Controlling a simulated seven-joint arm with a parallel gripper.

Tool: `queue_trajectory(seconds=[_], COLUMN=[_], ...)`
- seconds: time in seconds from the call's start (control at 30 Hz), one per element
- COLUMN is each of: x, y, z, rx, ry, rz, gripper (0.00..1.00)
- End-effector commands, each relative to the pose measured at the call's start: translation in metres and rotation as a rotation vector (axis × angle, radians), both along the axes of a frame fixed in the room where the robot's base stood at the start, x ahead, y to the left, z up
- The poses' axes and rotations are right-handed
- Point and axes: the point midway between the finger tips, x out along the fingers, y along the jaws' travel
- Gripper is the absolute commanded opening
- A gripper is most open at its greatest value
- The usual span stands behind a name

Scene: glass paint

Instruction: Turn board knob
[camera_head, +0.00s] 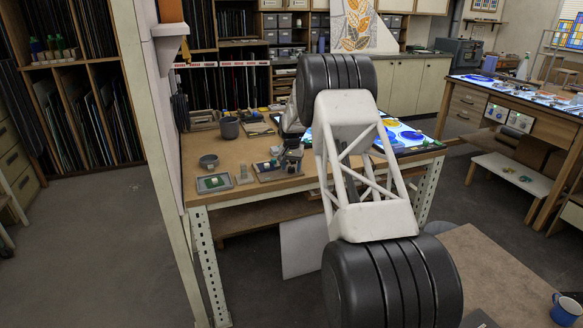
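A lit board (425,146) with blue and yellow glass shapes lies on the right part of the workbench, partly hidden behind my arm. I cannot make out a knob on it. Two pale panels with round dark fittings (497,113) show on the front of the right-hand bench; they are too small to tell if they are knobs. My arm stands across the middle of the view. The end of my arm seems to be low over the workbench, left of the lit board, mostly hidden by my arm's own links. My gripper's fingers cannot be made out.
The wooden workbench (215,140) holds a dark pot (229,128), a small bowl (208,161) and trays at its left and front. A pale post (155,130) stands at its left. A blue mug (566,309) sits on a table at lower right. The floor at left is clear.

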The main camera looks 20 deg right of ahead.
Motion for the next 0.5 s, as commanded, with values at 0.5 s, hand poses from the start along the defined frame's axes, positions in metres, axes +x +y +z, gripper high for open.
queue_trajectory(seconds=[0.5], x=[0.0], y=[0.0], z=[0.012], rx=[0.0], ry=[0.0], rz=[0.0], gripper=[0.57])
